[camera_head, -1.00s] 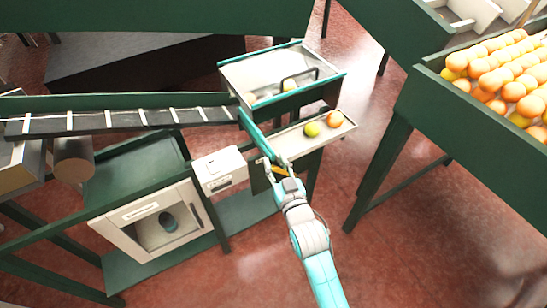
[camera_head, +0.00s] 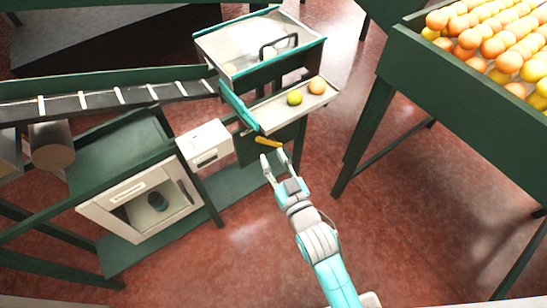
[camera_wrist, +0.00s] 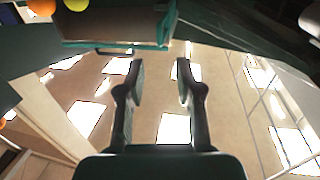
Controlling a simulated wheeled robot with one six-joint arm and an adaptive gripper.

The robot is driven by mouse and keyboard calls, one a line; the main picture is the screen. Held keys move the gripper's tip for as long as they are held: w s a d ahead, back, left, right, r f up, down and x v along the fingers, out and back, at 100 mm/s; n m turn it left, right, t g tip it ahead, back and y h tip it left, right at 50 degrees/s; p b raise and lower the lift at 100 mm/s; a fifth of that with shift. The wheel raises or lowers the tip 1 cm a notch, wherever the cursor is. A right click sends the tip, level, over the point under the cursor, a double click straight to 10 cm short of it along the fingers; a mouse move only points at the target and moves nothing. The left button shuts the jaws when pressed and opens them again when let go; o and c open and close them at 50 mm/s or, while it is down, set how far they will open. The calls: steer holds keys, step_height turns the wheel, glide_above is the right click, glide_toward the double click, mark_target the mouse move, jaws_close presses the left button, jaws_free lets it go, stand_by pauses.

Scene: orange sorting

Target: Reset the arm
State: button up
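My gripper (camera_head: 273,165) is in front of the sorting stand, below and clear of its small tray (camera_head: 268,112). Its two fingers are apart with nothing between them; the wrist view also shows the open fingers (camera_wrist: 160,75) over bare floor. In the wrist view, the orange (camera_wrist: 41,7) and the yellow-green fruit (camera_wrist: 77,4) show at the top left edge.
A conveyor (camera_head: 110,99) runs in from the left to a larger tray (camera_head: 243,42). A white box (camera_head: 204,144) and an open-fronted white cabinet (camera_head: 143,203) are to the left. A green bin (camera_head: 455,100) full of oranges stands at right. The red floor below is clear.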

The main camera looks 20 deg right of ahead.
steer(key=s+d+g, duration=0.1)
steer(key=s+d, duration=0.1)
steer(key=s, duration=0.9)
steer(key=s+d+f+m+g+h, duration=0.1)
steer(key=s+d, duration=0.1)
steer(key=s, duration=1)
steer(key=s+d+f+g+h, duration=0.1)
steer(key=s+d, duration=0.1)
steer(key=s, duration=1)
steer(key=shift+s+d+m, duration=0.15)
steer(key=shift+d+m, duration=0.15)
